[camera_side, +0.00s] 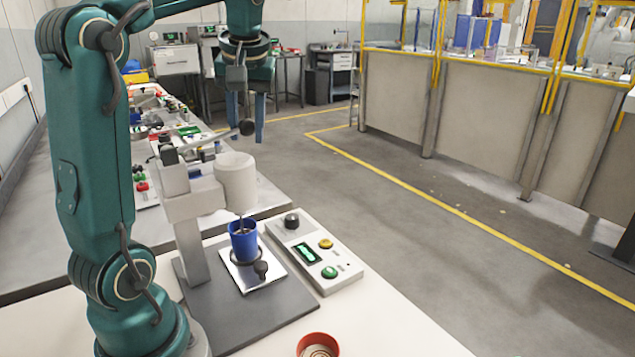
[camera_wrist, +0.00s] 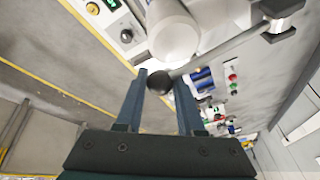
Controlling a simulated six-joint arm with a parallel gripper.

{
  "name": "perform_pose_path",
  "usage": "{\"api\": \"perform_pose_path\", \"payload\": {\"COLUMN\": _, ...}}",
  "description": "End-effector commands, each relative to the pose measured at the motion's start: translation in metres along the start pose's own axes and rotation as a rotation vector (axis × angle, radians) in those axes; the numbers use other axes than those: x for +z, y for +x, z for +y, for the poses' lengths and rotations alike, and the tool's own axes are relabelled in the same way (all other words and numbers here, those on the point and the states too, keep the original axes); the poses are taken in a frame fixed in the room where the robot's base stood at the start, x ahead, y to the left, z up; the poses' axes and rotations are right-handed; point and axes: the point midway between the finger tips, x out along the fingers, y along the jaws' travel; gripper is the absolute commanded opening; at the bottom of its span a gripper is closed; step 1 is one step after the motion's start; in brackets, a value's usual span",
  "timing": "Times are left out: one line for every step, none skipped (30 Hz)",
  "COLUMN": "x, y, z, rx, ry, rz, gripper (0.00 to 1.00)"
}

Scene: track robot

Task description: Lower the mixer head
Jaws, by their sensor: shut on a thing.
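The mixer has a pale cylindrical head (camera_side: 235,182) on a post at the left of the bench. A thin stirrer shaft runs down from it to the mouth of a blue cup (camera_side: 243,243) on a light square plate. A lever with a black ball knob (camera_side: 246,127) rises from the mixer. My gripper (camera_side: 248,131) points down from above, its two blue fingers on either side of the knob and shut on it. In the wrist view the knob (camera_wrist: 158,84) sits between the fingertips, with the white head (camera_wrist: 173,35) beyond it. How far the shaft enters the cup is hidden.
A control panel (camera_side: 313,254) with a black knob, a yellow and a green button lies right of the cup. A red-rimmed round container (camera_side: 318,345) is at the front edge. Benches with several parts stand behind the mixer. The floor to the right is open.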

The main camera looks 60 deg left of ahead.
Motion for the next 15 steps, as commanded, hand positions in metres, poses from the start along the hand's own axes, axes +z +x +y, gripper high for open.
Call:
{"api": "perform_pose_path", "payload": {"x": 0.0032, "y": -0.0003, "z": 0.0013, "rx": 0.005, "ry": -0.002, "rz": -0.013, "gripper": 0.0}}
{"api": "perform_pose_path", "payload": {"x": 0.0032, "y": -0.0003, "z": 0.0013, "rx": 0.005, "ry": -0.002, "rz": -0.013, "gripper": 0.0}}
{"api": "perform_pose_path", "payload": {"x": 0.0032, "y": -0.0003, "z": 0.0012, "rx": 0.005, "ry": -0.003, "rz": -0.013, "gripper": 0.45}}
{"api": "perform_pose_path", "payload": {"x": 0.0032, "y": -0.0003, "z": 0.0013, "rx": 0.005, "ry": -0.003, "rz": -0.013, "gripper": 0.56}}
{"api": "perform_pose_path", "payload": {"x": 0.0031, "y": -0.0003, "z": 0.0013, "rx": 0.005, "ry": -0.002, "rz": -0.012, "gripper": 0.66}}
{"api": "perform_pose_path", "payload": {"x": 0.0028, "y": -0.0003, "z": 0.0012, "rx": 0.005, "ry": -0.002, "rz": -0.011, "gripper": 0.66}}
{"api": "perform_pose_path", "payload": {"x": 0.0026, "y": -0.0003, "z": 0.0011, "rx": 0.005, "ry": -0.002, "rz": -0.01, "gripper": 0.66}}
{"api": "perform_pose_path", "payload": {"x": 0.0024, "y": -0.0004, "z": 0.0009, "rx": 0.004, "ry": -0.002, "rz": -0.009, "gripper": 0.66}}
{"api": "perform_pose_path", "payload": {"x": 0.0022, "y": -0.0004, "z": 0.0008, "rx": 0.004, "ry": -0.002, "rz": -0.008, "gripper": 0.66}}
{"api": "perform_pose_path", "payload": {"x": 0.002, "y": -0.0004, "z": 0.0007, "rx": 0.004, "ry": -0.002, "rz": -0.008, "gripper": 0.66}}
{"api": "perform_pose_path", "payload": {"x": 0.0019, "y": -0.0004, "z": 0.0006, "rx": 0.004, "ry": -0.002, "rz": -0.007, "gripper": 0.66}}
{"api": "perform_pose_path", "payload": {"x": 0.0017, "y": -0.0004, "z": 0.0005, "rx": 0.003, "ry": -0.002, "rz": -0.006, "gripper": 0.66}}
{"api": "perform_pose_path", "payload": {"x": 0.0016, "y": -0.0005, "z": 0.0005, "rx": 0.003, "ry": -0.002, "rz": -0.006, "gripper": 0.66}}
{"api": "perform_pose_path", "payload": {"x": 0.0014, "y": -0.0006, "z": 0.0004, "rx": 0.003, "ry": -0.002, "rz": -0.005, "gripper": 0.66}}
{"api": "perform_pose_path", "payload": {"x": 0.0011, "y": -0.0013, "z": 0.0004, "rx": 0.003, "ry": -0.002, "rz": -0.004, "gripper": 0.66}}
